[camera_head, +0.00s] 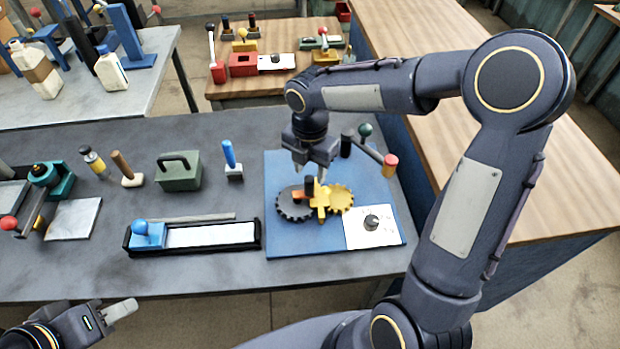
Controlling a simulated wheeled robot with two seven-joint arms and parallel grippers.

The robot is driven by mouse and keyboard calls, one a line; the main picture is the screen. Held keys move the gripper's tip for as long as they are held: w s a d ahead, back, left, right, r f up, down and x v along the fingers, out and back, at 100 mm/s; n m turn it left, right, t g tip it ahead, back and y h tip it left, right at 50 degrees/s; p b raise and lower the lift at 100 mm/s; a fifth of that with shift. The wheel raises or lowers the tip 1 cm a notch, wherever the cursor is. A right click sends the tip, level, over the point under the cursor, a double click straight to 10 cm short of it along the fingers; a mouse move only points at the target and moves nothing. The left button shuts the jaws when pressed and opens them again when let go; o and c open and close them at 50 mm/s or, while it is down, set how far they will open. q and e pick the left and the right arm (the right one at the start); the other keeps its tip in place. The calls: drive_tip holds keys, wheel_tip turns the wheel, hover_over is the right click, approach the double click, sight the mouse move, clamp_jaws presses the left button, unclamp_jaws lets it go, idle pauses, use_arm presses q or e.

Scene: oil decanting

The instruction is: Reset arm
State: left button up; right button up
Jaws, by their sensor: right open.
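My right gripper (311,172) points down over the blue board (280,240). It is open, just above a small yellow and orange piece (320,200) with a dark top, between a black gear (294,205) and a yellow gear (341,196). I cannot tell whether the gripper touches that piece. My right arm arches in from the lower right. My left gripper (122,309) is at the bottom left, in front of the grey table's edge and away from the objects. Its fingers look close together, but their opening is not clear.
On the grey table (60,270) stand a white-topped black tray (210,236) with a blue handle, a green box (178,171) and a blue-handled tool (231,160). A white plate with a knob (372,224) and a red-ended lever (389,164) are on the board's right.

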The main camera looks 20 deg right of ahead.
drive_tip(key=shift+r, duration=1.2)
drive_tip(key=shift+s+d+r+m, duration=0.15)
drive_tip(key=shift+s+r+m, duration=0.1)
drive_tip(key=shift+s+m, duration=0.05)
drive_tip(key=s+r+m+t+y, duration=0.2)
drive_tip(key=s+m, duration=0.8)
drive_tip(key=m, duration=0.3)
drive_tip(key=s+d+r+m+t+y, duration=0.1)
drive_tip(key=s+r+m+t, duration=0.1)
drive_tip(key=s+m, duration=0.8)
drive_tip(key=m+t, duration=0.1)
drive_tip(key=m, duration=0.2)
drive_tip(key=shift+d+t+y, duration=0.15)
drive_tip(key=shift+t+y, duration=0.15)
drive_tip(key=shift+y, duration=0.1)
